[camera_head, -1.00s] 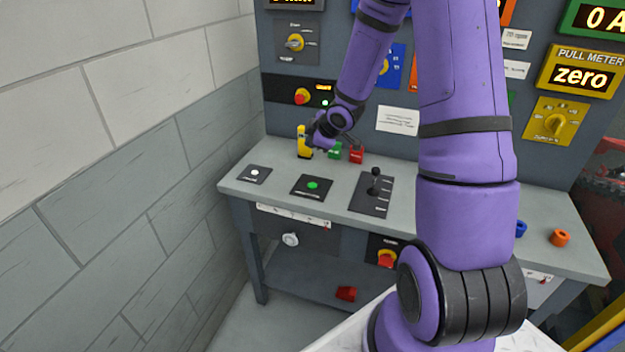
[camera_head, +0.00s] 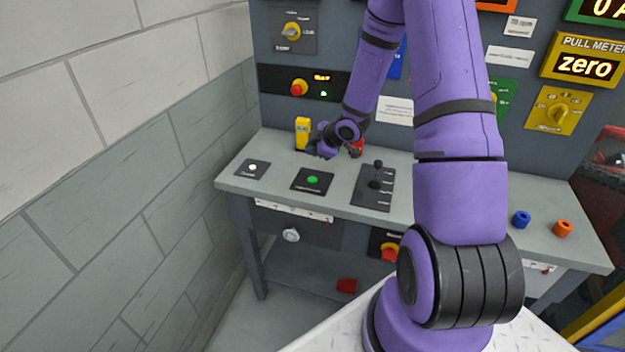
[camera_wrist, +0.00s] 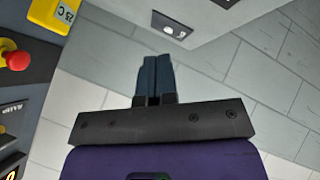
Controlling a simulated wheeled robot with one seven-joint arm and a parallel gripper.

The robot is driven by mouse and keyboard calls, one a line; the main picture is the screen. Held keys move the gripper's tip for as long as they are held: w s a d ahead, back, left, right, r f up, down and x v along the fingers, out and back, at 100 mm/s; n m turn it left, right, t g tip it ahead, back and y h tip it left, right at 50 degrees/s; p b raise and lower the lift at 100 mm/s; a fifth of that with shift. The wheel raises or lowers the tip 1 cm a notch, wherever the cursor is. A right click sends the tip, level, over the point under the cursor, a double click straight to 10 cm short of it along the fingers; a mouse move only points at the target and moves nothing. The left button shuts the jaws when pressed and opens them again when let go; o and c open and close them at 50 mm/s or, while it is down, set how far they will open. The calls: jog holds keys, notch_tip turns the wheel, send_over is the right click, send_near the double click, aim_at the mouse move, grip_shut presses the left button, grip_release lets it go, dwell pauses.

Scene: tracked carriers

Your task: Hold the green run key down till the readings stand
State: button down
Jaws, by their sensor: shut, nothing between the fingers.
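The green key (camera_head: 313,180) is a round green button on a black plate on the bench top, left of the lever plate. My gripper (camera_head: 318,154) is just behind and above this plate in the head view, apart from the button as far as I can tell. In the wrist view its two dark fingers (camera_wrist: 155,75) are together with nothing between them. The green key does not show in the wrist view. The yellow pull meter (camera_head: 584,67) reads "zero", and a green-framed display (camera_head: 603,12) shows "0 A".
A white-button plate (camera_head: 252,169) is to the left and a black lever (camera_head: 376,175) to the right. A yellow block (camera_head: 302,133) and a red block (camera_head: 356,148) stand near my gripper. Blue (camera_head: 521,219) and orange (camera_head: 563,228) rings lie at the right.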

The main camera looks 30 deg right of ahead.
aim_at(312, 180)
jog(key=shift+f, duration=4.05)
jog(key=shift+f, duration=0.1)
jog(key=shift+f, duration=0.35)
